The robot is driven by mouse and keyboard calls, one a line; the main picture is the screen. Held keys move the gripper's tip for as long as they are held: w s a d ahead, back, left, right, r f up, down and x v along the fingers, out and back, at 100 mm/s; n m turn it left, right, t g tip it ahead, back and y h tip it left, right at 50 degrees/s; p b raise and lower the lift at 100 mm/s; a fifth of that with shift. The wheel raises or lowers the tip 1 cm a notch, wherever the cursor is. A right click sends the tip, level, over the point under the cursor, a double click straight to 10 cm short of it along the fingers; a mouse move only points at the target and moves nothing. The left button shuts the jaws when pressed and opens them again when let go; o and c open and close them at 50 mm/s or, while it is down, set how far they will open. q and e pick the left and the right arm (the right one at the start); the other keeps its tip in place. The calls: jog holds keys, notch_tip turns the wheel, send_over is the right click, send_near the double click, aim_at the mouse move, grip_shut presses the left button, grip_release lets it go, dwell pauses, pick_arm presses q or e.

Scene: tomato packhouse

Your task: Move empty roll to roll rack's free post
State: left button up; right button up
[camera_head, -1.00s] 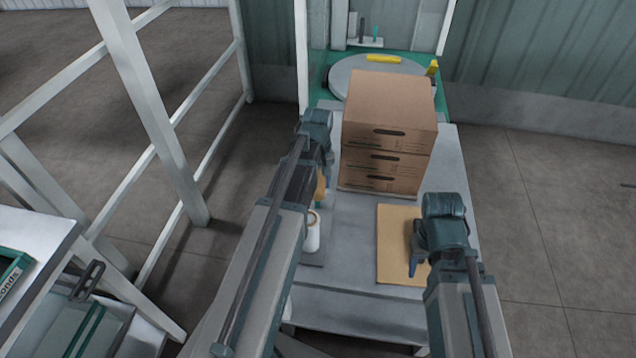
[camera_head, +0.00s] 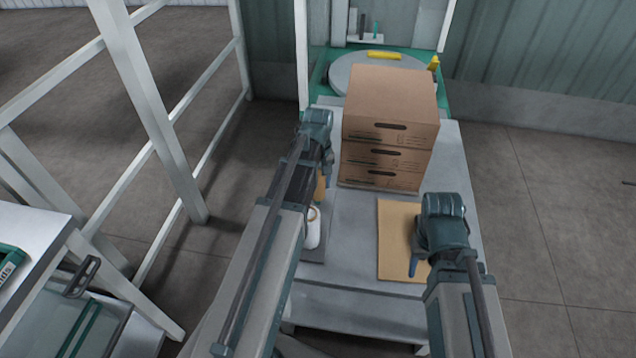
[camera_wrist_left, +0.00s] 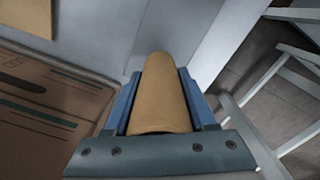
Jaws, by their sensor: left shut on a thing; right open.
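The empty roll, a bare brown cardboard tube (camera_wrist_left: 160,92), lies between the two blue fingers of my left gripper (camera_wrist_left: 157,100), which is shut on it. In the head view my left gripper (camera_head: 322,180) is over the table's left side, and only a sliver of the tube (camera_head: 320,190) shows below the wrist. A white roll (camera_head: 313,230) stands upright just nearer on a dark grey base (camera_head: 316,255), partly hidden by my left arm. I cannot make out a free post. My right gripper (camera_head: 414,262) is open and empty above a tan sheet.
Stacked brown boxes (camera_head: 388,130) stand on the grey table (camera_head: 350,220), right of my left gripper. The tan sheet (camera_head: 394,265) lies flat at front right. A round grey turntable (camera_head: 375,75) is behind the boxes. A white frame (camera_head: 150,110) stands left.

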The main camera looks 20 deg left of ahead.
aim_at(318, 171)
pick_arm(q)
jog(key=shift+f+b, duration=1.35)
jog(key=shift+f, duration=0.1)
pick_arm(e)
jog(key=shift+f, duration=1.45)
pick_arm(q)
jog(key=o, duration=1.3)
jog(key=shift+r, duration=0.1)
pick_arm(e)
jog(key=shift+r, duration=0.1)
pick_arm(q)
notch_tip(318, 171, up, 8)
jog(key=p, duration=0.8)
pick_arm(e)
notch_tip(318, 171, up, 8)
